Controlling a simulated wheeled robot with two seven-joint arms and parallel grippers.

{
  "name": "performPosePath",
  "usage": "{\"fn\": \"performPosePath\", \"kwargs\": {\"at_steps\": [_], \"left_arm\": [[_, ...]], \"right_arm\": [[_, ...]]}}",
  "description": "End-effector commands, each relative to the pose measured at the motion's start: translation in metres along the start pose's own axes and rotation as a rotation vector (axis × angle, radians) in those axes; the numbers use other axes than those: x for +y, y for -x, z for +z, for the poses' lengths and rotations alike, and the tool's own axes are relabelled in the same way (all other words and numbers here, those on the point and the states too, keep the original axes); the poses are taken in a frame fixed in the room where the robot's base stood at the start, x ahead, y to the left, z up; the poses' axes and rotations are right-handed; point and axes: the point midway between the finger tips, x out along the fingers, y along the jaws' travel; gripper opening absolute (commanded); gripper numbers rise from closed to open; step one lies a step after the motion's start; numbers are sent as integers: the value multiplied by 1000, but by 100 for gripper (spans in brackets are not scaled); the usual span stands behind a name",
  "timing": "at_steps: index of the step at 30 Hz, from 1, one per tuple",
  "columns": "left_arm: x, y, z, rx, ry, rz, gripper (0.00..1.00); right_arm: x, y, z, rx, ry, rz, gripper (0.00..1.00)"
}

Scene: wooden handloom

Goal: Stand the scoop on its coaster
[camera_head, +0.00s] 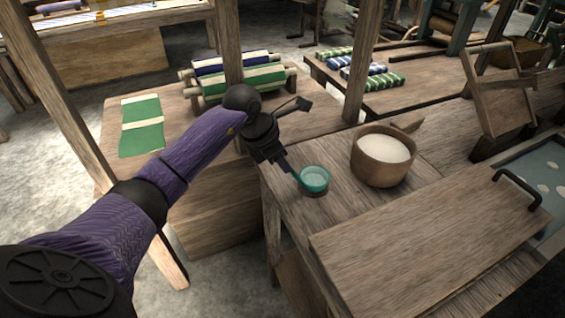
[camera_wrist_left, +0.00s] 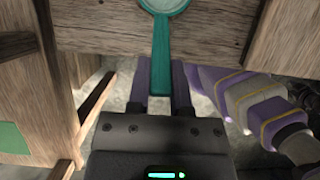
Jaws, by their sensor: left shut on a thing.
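The teal scoop (camera_head: 314,180) has a round bowl with a pale inside and a straight handle. It is at the left part of the wooden table, bowl toward the right. My left gripper (camera_head: 290,172) is shut on the handle. In the left wrist view the scoop's handle (camera_wrist_left: 161,50) lies between the fingers of my left gripper (camera_wrist_left: 160,78), and the bowl is cut off at the top edge. A dark rounded edge shows just under the bowl; I cannot tell whether it is the coaster or a shadow. My right gripper is not in view.
A wooden tub (camera_head: 379,170) of white material stands right of the scoop. A wooden board (camera_head: 430,230) with a black handle covers the table's front. A loom post (camera_head: 361,65) rises behind. Rolled cloths (camera_head: 235,75) and a green cloth (camera_head: 141,138) lie on the left bench.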

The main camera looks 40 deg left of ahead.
Motion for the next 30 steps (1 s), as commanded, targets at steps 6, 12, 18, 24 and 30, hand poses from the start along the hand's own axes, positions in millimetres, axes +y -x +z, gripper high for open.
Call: {"fn": "performPosePath", "kwargs": {"at_steps": [6, 12, 18, 24, 30], "left_arm": [[0, 0, 0, 2, -1, 0, 34], [0, 0, 0, 2, -1, -1, 61], [0, 2, 0, 1, -1, -1, 61], [1, 44, 2, 1, -3, 6, 61], [1, 98, 2, 2, -2, 4, 61]], "right_arm": [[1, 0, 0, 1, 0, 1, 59], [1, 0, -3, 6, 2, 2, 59], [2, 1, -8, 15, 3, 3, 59], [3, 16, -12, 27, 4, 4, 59], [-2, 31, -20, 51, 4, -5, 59]]}}
